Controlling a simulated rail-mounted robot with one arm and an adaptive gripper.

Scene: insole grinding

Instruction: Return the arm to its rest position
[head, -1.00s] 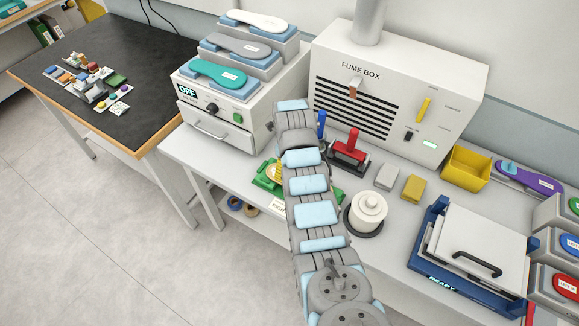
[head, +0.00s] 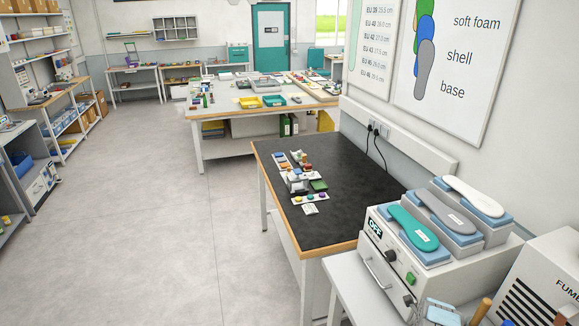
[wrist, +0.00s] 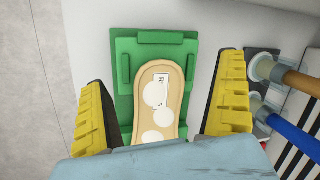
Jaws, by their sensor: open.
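My gripper (wrist: 165,115) is open in the wrist view, its two yellow ribbed fingers standing wide apart. Between and beyond them lies a tan insole (wrist: 174,85) with several white round patches and a small label. The insole sits in a green holder (wrist: 124,55) on the light bench top. Nothing is held between the fingers. The near end of the insole is hidden by the gripper body.
Handled tools, one brown (wrist: 295,80) and one blue (wrist: 290,130), stand close to the right finger. In the head view, a machine marked OFF (head: 383,265) carries several insoles. A black-topped table (head: 340,215) holds small parts. The floor (head: 150,230) at left is clear.

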